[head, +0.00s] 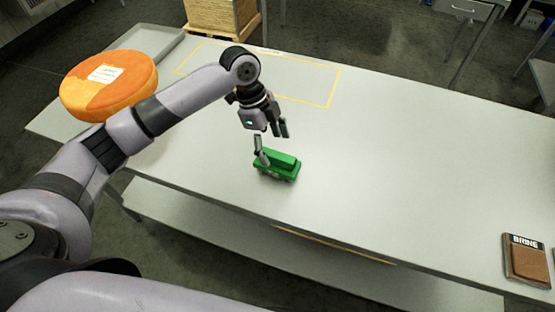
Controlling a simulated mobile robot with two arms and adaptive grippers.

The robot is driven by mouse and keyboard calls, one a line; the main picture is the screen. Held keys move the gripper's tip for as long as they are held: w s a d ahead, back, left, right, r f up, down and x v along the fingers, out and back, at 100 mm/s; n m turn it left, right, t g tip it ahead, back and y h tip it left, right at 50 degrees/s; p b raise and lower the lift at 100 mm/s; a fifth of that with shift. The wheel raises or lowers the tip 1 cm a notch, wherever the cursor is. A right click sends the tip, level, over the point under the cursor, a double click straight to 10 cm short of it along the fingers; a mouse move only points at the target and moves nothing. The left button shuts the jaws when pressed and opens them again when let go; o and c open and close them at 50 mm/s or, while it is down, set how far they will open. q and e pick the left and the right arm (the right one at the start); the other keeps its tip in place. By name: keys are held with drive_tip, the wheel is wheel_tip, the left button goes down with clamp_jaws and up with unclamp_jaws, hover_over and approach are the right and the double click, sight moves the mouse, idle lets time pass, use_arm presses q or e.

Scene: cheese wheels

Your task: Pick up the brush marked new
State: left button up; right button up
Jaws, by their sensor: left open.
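A green brush (284,166) lies on the grey table (400,180), near the middle of its front part. No "new" marking is readable on it. My left gripper (274,143) is open just above and behind the brush, pointing down. One finger overlaps the brush's left end in the picture; I cannot tell whether it touches. Nothing shows between the fingers. My right gripper is not in view.
A large orange cheese wheel (132,92) with a white label stands at the table's left, by a grey tray (160,42). A yellow outline (335,88) marks the back. The table's right half is mostly clear.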

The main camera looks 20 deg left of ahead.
sight(281, 164)
use_arm(q)
drive_tip(key=x, duration=0.2)
drive_tip(key=shift+d+f, duration=0.1)
drive_tip(key=shift+f, duration=0.25)
drive_tip(key=shift+d+f+p, duration=0.1)
drive_tip(key=shift+f+p, duration=0.1)
drive_tip(key=shift+p, duration=0.2)
drive_tip(key=p+x, duration=0.1)
drive_tip(key=x, duration=0.2)
drive_tip(key=shift+w+d+f+p, duration=0.1)
drive_tip(key=shift+f+p, duration=0.2)
drive_tip(key=shift+f, duration=0.05)
drive_tip(key=shift+d+f, duration=0.15)
drive_tip(key=shift+f, duration=0.4)
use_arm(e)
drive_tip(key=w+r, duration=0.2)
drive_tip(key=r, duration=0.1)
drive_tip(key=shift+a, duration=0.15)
use_arm(q)
drive_tip(key=shift+c, duration=0.6)
drive_tip(key=shift+c, duration=1.3)
drive_tip(key=c, duration=1)
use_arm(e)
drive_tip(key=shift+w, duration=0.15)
use_arm(q)
drive_tip(key=shift+r, duration=0.1)
